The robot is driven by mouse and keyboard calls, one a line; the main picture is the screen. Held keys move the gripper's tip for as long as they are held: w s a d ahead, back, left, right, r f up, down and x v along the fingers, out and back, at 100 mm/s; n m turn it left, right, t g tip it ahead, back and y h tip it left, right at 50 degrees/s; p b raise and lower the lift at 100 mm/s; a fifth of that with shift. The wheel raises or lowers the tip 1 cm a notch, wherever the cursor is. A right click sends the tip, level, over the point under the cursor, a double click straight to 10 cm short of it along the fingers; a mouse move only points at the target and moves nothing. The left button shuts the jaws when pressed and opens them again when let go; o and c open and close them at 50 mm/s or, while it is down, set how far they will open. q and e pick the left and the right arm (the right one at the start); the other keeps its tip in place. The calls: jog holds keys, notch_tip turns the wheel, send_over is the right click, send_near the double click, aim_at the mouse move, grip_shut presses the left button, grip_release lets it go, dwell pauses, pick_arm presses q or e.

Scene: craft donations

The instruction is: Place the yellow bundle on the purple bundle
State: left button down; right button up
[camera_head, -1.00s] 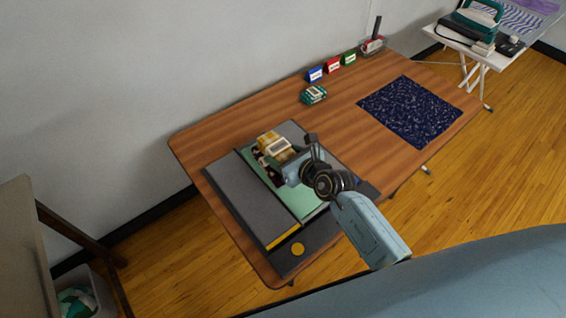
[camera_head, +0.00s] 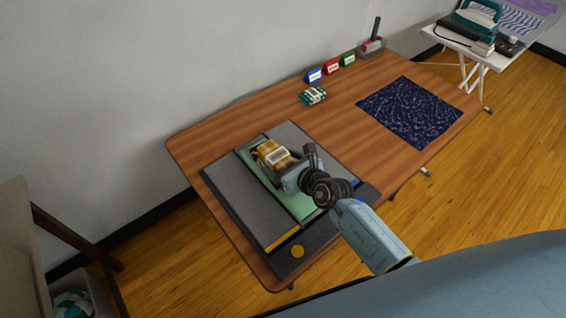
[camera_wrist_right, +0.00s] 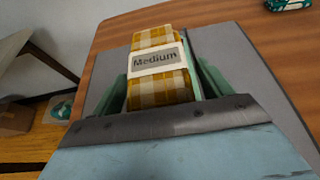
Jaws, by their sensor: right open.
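The yellow bundle (camera_head: 272,155) is a yellow-and-white checked fabric pack with a pale band. It lies over the green strip (camera_head: 297,206) of the grey board on the table. In the right wrist view, the yellow bundle (camera_wrist_right: 161,90) fills the middle, its label reading "Medium". My right gripper (camera_head: 281,165) is open at the bundle, with green pieces on both sides of it in the wrist view. I cannot make out a purple bundle; what lies under the yellow one is hidden. My left gripper is not in view.
The grey board (camera_head: 232,198) carries a yellow disc at its near end. A teal bundle (camera_head: 313,96) and small blue, red and green signs stand at the back. A dark blue speckled mat (camera_head: 410,112) lies right. A white side table (camera_head: 450,36) holds stacked items.

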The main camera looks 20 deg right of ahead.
jog(key=shift+s+r, duration=0.2)
jog(key=shift+r, duration=0.1)
jog(key=p+v, duration=0.2)
jog(key=v, duration=0.9)
jog(key=shift+s+d+p, duration=0.2)
jog(key=shift+s+p, duration=0.05)
jog(key=shift+p, duration=0.1)
